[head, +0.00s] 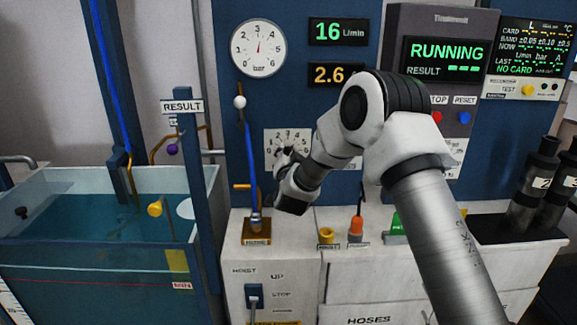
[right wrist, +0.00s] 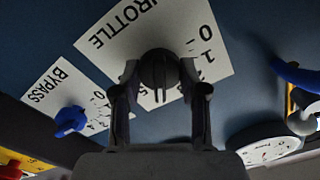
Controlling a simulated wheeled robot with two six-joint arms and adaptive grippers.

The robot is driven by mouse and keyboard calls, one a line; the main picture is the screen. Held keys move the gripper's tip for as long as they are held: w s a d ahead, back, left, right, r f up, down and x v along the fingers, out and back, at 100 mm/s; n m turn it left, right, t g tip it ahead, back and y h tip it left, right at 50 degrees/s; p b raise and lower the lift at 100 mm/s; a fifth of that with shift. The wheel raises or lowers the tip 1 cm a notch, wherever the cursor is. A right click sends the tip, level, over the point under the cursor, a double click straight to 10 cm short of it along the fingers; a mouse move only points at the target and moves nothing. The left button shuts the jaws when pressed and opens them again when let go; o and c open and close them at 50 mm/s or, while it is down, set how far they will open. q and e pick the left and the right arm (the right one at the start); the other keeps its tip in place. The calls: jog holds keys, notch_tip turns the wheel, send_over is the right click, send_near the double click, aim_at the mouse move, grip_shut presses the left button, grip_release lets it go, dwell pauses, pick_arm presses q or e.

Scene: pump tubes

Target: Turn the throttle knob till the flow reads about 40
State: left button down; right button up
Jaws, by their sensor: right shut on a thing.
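The throttle knob (right wrist: 160,75) is a dark round knob on a white dial plate (right wrist: 125,35) lettered THROTTLE in the right wrist view. My right gripper (right wrist: 158,88) is shut on it, one finger on each side. In the head view my right gripper (head: 284,165) reaches the dial plate (head: 288,140), and the knob is mostly hidden behind it. The green flow display (head: 339,31) reads 16 L/min. My left gripper is not in view.
A bypass plate with a blue knob (right wrist: 70,121) is close beside the throttle. A round bar gauge (head: 258,48) and an orange display (head: 335,74) reading 2.6 are above. A water tank (head: 100,225) stands left.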

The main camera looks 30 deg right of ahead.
jog(key=m+b, duration=0.4)
jog(key=shift+d+f+b, duration=0.1)
jog(key=shift+f+b, duration=0.2)
jog(key=shift+b, duration=0.05)
jog(key=shift+r+m+b, duration=0.15)
jog(key=shift+m+b, duration=1.1)
jog(key=shift+m, duration=0.25)
jog(key=o, duration=1.1)
jog(key=shift+s, duration=0.1)
jog(key=v, duration=1.2)
